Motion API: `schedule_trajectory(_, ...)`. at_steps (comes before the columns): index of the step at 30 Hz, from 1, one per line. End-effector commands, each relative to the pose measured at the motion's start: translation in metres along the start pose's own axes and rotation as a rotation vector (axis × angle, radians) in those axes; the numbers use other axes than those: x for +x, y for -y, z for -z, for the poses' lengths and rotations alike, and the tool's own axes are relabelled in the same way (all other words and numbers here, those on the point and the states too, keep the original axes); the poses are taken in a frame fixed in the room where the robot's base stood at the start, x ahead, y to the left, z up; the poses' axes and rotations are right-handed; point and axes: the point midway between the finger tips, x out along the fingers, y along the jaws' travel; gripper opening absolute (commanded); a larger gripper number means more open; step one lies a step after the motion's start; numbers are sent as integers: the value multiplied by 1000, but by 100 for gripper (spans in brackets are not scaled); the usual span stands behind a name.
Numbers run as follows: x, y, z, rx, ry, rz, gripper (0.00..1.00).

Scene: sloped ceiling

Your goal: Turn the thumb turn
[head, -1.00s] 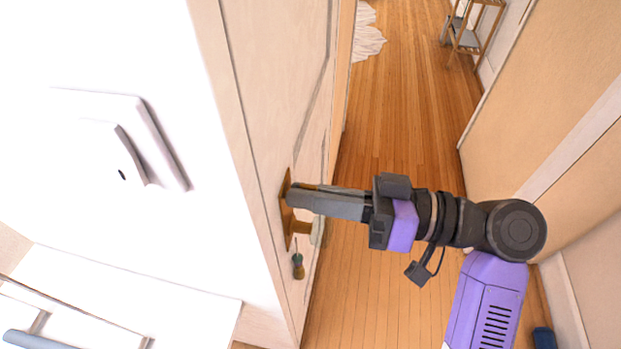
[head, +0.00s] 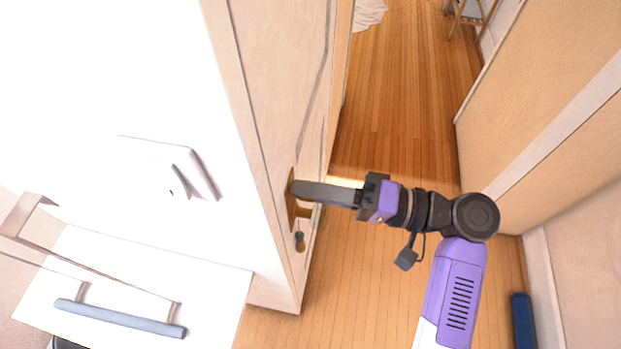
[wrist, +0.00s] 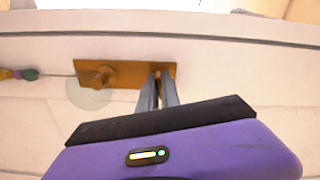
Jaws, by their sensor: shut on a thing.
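The brass door plate (head: 292,203) is on the face of the light wooden door, left of centre in the head view. In the wrist view the plate (wrist: 127,68) lies lengthwise, with a round brass knob (wrist: 98,77) on its left part. My gripper (head: 296,188) reaches the upper part of the plate. In the wrist view my gripper (wrist: 157,80) is shut on the small brass thumb turn (wrist: 157,73) at the plate's right end. The fingers mostly hide the thumb turn, so its angle cannot be told.
A white switch panel (head: 180,165) is on the white wall at left, above a long grey-blue handle (head: 120,318). The wooden floor (head: 400,130) is clear along the passage.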

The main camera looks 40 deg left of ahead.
Motion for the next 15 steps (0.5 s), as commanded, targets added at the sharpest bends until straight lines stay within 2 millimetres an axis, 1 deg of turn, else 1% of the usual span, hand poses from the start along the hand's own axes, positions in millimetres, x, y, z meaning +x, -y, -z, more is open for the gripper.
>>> schedule_trajectory(6,0,0,0,57,2,-1,0)
schedule_trajectory(15,0,-1,-1,70,1,-1,0)
